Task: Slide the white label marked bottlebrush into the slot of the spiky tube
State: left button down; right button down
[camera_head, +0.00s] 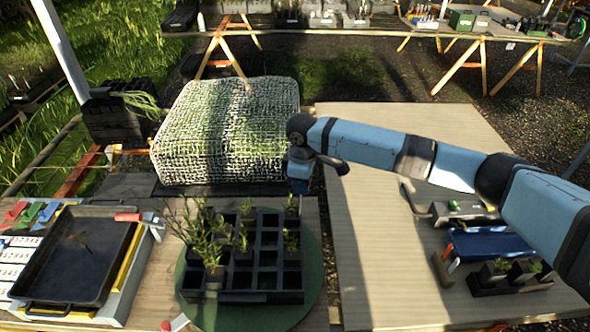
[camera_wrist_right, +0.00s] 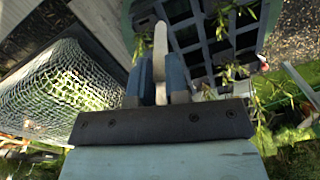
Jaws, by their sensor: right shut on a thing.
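My right gripper (camera_head: 300,192) is over the back right corner of the black tube crate (camera_head: 262,297). In the right wrist view its fingers (camera_wrist_right: 160,78) are shut on a pale, narrow label (camera_wrist_right: 160,42), whose rounded end sticks out toward the crate. Its marking cannot be read. In the head view the label is too small to make out. The crate holds several tubes with thin green plants. A spiky-leaved plant (camera_head: 211,255) stands in the front left part; which tube has the label slot cannot be told. My left gripper is not in view.
The crate stands on a round green disc (camera_head: 309,309). A black tray (camera_head: 77,293) and white tags (camera_head: 15,255) lie at left. A net-covered bale (camera_head: 222,135) stands behind. A blue item (camera_head: 488,243) and small black pots (camera_head: 500,276) are at right. The pale right-hand board (camera_head: 375,255) has bare room.

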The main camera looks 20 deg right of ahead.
jog(key=w+f+n+b, duration=0.1)
jog(key=w+f+n, duration=0.1)
jog(key=w, duration=0.1)
jog(key=shift+w+f+n+b, duration=0.15)
jog(key=shift+f+n+b, duration=0.05)
jog(key=shift+n+b, duration=0.15)
dwell(0.8)
dwell(0.4)
jog(key=shift+p, duration=0.5)
jog(key=shift+f, duration=0.15)
